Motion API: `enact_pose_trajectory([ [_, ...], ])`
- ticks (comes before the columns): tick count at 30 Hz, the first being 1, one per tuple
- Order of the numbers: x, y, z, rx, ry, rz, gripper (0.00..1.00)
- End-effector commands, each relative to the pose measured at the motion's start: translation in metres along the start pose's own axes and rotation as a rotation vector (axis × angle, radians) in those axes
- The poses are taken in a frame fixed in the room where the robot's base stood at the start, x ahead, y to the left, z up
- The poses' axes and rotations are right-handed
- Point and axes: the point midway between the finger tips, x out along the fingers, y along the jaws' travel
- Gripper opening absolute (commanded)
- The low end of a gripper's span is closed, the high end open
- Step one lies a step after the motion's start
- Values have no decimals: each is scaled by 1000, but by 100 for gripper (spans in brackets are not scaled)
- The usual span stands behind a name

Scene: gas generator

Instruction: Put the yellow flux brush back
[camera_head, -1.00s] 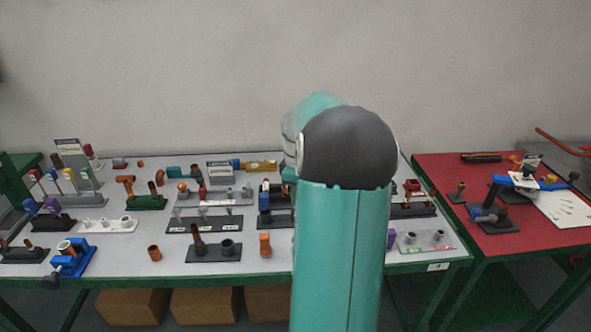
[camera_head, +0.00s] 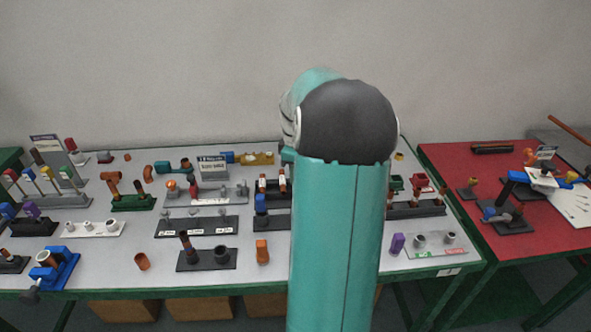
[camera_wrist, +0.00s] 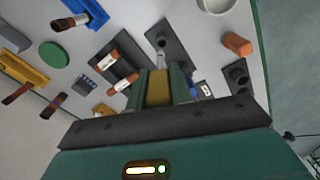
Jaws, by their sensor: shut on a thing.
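In the wrist view my gripper (camera_wrist: 158,88) is shut on a yellow block-like piece, which I take to be the handle of the yellow flux brush (camera_wrist: 158,90). A thin grey metal part (camera_wrist: 161,43) shows beyond it, over a dark plate (camera_wrist: 178,48); whether they touch is unclear. A dark rack (camera_wrist: 103,48) with two orange-brown, white-labelled pieces lies to its left. In the head view my arm hides the gripper and brush.
The grey table (camera_head: 200,272) is crowded with small racks and loose parts. An orange block (camera_wrist: 237,44) and a dark two-hole holder (camera_wrist: 238,78) lie right of the gripper. A red table (camera_head: 450,158) stands at the right.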

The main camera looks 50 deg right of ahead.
Motion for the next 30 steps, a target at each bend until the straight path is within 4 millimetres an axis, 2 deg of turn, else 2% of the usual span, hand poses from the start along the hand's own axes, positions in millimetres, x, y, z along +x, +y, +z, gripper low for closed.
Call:
enact_pose_trajectory([
  [10, 0, -5, 2, -3, 0, 0, 5],
  [24, 40, -4, 2, -2, 1, -1, 5],
  [30, 45, -3, 2, -1, 1, 0, 5],
])
